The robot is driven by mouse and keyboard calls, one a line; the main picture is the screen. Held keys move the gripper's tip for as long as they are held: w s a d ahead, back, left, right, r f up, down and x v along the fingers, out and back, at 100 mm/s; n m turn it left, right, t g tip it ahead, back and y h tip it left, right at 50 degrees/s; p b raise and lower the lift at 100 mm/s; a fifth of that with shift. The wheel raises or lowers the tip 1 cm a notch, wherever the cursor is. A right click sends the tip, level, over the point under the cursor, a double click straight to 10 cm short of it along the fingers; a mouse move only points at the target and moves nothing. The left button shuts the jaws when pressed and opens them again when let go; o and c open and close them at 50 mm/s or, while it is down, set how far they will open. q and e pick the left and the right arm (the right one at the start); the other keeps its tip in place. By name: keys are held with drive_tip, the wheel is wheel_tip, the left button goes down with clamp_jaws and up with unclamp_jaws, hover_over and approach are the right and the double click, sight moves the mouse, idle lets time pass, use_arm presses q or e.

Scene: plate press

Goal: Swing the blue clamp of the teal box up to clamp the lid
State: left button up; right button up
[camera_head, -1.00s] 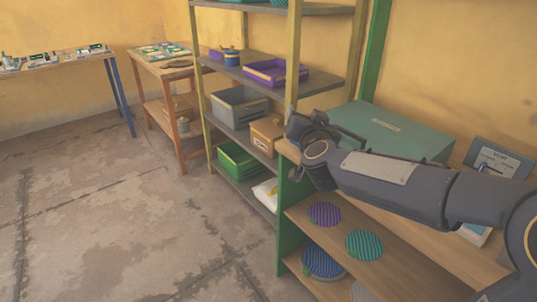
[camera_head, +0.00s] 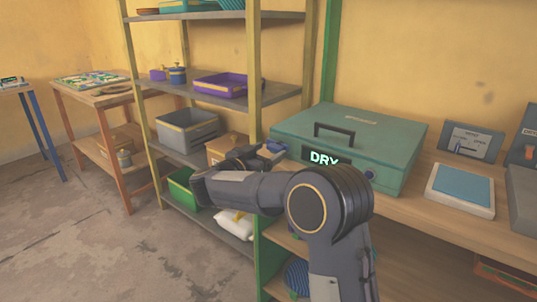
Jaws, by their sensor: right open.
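The teal box (camera_head: 396,139) stands on the wooden bench with its lid down. My right gripper (camera_head: 257,156) is open at the box's left front, close to the blue part. I cannot tell whether they touch. My forearm hides the box's lower front left. My left gripper is out of view.
A light-blue pad (camera_head: 463,187) and a small grey panel (camera_head: 472,141) are on the bench to the right. A shelf rack (camera_head: 204,59) with a purple tray (camera_head: 228,85) and a grey bin (camera_head: 188,130) stands left. The floor at left is clear.

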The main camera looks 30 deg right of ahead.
drive_tip(key=shift+w+d, duration=0.25)
drive_tip(key=shift+d, duration=0.35)
drive_tip(key=c, duration=1)
